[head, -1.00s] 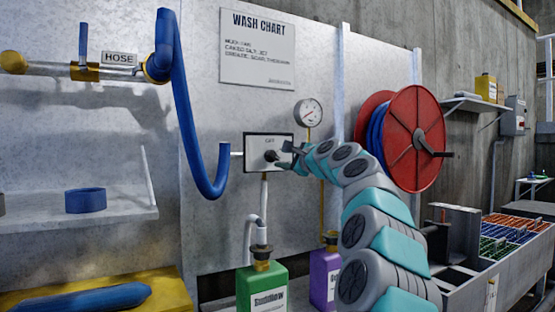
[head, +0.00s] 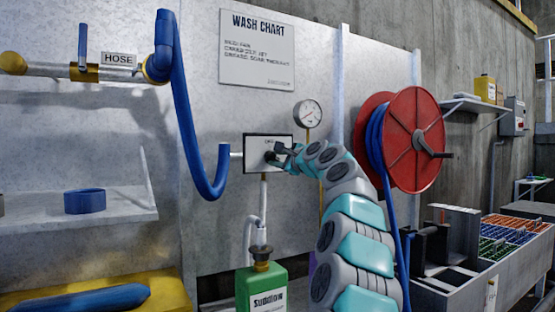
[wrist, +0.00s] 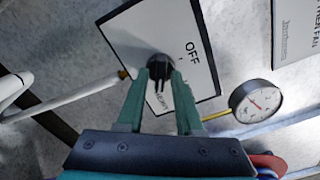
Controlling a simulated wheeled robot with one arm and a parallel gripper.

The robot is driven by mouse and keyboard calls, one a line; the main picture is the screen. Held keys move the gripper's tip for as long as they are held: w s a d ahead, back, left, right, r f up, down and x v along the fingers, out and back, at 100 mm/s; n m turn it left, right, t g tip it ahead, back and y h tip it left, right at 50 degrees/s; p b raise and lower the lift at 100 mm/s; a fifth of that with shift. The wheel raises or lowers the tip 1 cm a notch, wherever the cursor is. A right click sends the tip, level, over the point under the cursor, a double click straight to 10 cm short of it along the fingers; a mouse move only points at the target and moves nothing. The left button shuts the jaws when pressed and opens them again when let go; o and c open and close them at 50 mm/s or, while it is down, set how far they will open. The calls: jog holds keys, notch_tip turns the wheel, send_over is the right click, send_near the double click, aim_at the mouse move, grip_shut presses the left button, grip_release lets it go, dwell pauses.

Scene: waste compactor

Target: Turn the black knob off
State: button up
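The black knob (wrist: 158,66) sits on a white control plate (wrist: 184,27) with a dark border, marked OFF. In the wrist view, its narrow grip points away from OFF, toward a second label partly hidden between my fingers. My gripper (wrist: 161,75) has its two teal fingers apart, with the tips at either side of the knob. Space shows between the fingers and the narrow grip; whether the tips touch the knob's round base is unclear. In the head view, my gripper (head: 279,156) is in front of the plate (head: 254,144) and partly covers the knob.
A round gauge (head: 308,114) is just above and right of the plate. A blue hose (head: 186,100) hangs at the left. A red hose reel (head: 415,135) stands right of my arm. A green jug (head: 262,284) is below.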

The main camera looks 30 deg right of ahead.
grip_shut()
